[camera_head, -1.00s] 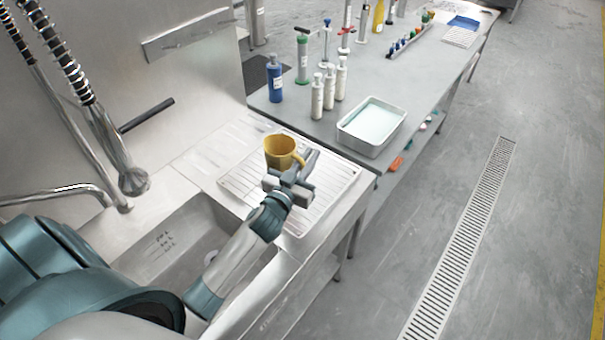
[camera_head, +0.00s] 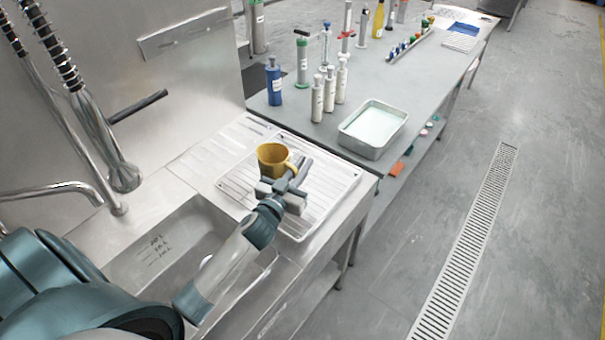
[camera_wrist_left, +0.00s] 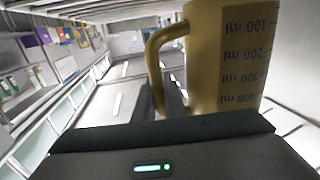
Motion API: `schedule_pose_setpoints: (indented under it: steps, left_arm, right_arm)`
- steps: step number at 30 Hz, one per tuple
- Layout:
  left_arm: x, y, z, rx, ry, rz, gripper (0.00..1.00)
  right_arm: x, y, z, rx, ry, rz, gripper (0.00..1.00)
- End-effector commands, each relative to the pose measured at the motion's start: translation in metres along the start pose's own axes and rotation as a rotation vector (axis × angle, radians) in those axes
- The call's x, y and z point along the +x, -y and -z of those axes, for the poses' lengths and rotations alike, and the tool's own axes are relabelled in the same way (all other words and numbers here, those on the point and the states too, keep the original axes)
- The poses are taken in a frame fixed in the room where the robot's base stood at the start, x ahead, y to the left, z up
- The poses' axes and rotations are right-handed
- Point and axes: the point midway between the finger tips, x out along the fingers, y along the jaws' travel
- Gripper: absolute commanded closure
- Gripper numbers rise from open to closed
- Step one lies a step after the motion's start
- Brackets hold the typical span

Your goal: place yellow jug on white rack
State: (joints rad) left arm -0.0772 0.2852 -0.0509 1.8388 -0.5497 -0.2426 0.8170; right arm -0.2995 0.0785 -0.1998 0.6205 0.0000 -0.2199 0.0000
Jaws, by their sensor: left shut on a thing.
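The yellow jug (camera_head: 272,156) is at the white rack (camera_head: 318,212) beside the sink, over its middle. In the head view I cannot tell whether the jug's base touches the rack. My left gripper (camera_head: 291,178) is shut on the jug's handle side, with its arm reaching in from the lower left. In the left wrist view the jug (camera_wrist_left: 225,60) shows measuring marks that appear upside down, and its handle points left. The fingertips are mostly hidden there. My right gripper is out of view.
The steel sink basin (camera_head: 170,245) lies left of the rack, with a tap (camera_head: 50,190) and hanging spray hose above it. A metal tray (camera_head: 373,128) and several bottles stand on the table behind. Open floor lies to the right.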

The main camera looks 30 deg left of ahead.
Motion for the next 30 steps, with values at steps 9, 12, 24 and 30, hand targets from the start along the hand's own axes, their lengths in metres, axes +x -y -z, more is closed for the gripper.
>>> schedule_pose_setpoints:
  steps: [9,12,24,30]
  left_arm:
    - [0.0,0.0,-0.0093,0.001,-0.001,0.0,1.0]
    - [-0.0001,0.0,-0.0093,0.001,-0.001,0.0,1.0]
    - [-0.0001,0.0,-0.0124,0.0,0.0,0.0,0.71]
    - [-0.0001,0.0,-0.0115,0.0,0.0,0.0,0.71]
  right_arm:
    - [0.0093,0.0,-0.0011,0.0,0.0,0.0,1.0]
    - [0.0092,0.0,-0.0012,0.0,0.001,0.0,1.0]
    - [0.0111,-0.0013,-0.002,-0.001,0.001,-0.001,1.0]
    - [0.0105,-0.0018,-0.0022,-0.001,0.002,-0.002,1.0]
